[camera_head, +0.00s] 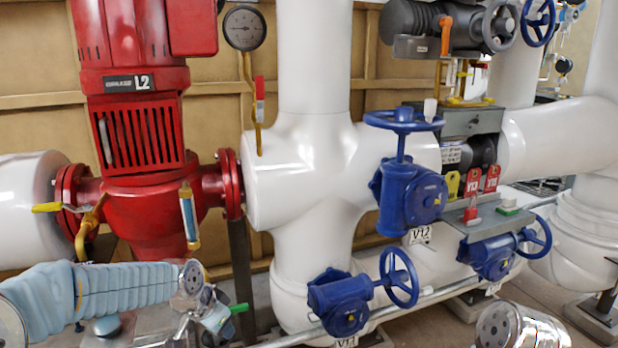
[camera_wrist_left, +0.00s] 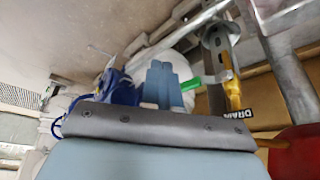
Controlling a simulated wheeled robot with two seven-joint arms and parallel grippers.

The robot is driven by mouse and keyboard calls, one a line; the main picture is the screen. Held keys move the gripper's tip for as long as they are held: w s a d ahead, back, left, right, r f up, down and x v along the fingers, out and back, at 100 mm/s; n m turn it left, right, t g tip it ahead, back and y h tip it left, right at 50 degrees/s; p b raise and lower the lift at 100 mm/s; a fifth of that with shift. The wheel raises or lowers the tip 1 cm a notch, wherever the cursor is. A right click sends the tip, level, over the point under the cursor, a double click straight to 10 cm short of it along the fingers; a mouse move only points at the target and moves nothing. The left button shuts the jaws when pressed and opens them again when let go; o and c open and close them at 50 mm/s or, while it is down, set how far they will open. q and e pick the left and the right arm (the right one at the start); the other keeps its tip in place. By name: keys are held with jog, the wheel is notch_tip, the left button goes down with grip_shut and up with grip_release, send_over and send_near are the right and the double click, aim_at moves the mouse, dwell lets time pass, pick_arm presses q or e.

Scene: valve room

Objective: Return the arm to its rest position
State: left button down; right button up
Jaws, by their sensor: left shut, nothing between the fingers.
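My left arm, in a light blue ribbed sleeve, comes in at the lower left of the head view. My left gripper (camera_head: 212,318) is low in front of the pipes, partly cut off and hard to make out there. In the left wrist view its two blue-grey fingers (camera_wrist_left: 163,84) are together with nothing between them. A green handle (camera_head: 239,308) shows just right of the gripper; it also shows beside the fingertips in the left wrist view (camera_wrist_left: 191,84). I cannot tell whether they touch. My right gripper is not in view.
A red pump (camera_head: 145,215) stands behind the left arm. A blue valve (camera_head: 340,303) with a handwheel is to the gripper's right, below another blue valve (camera_head: 408,195) on the white pipes (camera_head: 300,180).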

pick_arm(q)
jog(key=s+d+f+n+g, duration=0.1)
jog(key=s+d+f, duration=0.15)
jog(key=f, duration=0.45)
jog(key=s+d+f+n+h, duration=0.1)
jog(key=s+f+n, duration=0.1)
jog(key=s+f, duration=0.35)
jog(key=s+d+f+n+g, duration=0.1)
jog(key=d+f, duration=0.1)
jog(key=f, duration=0.7)
jog(key=s+d+f+n, duration=0.1)
jog(key=s+f+n, duration=0.1)
jog(key=s+f, duration=0.3)
jog(key=s+d+f+n+g, duration=0.1)
jog(key=s+f, duration=0.3)
jog(key=s, duration=0.5)
jog(key=shift+s+d+f+n+h, duration=0.25)
jog(key=shift+d+f+n+h, duration=0.1)
jog(key=shift+n, duration=0.45)
jog(key=shift+a, duration=0.1)
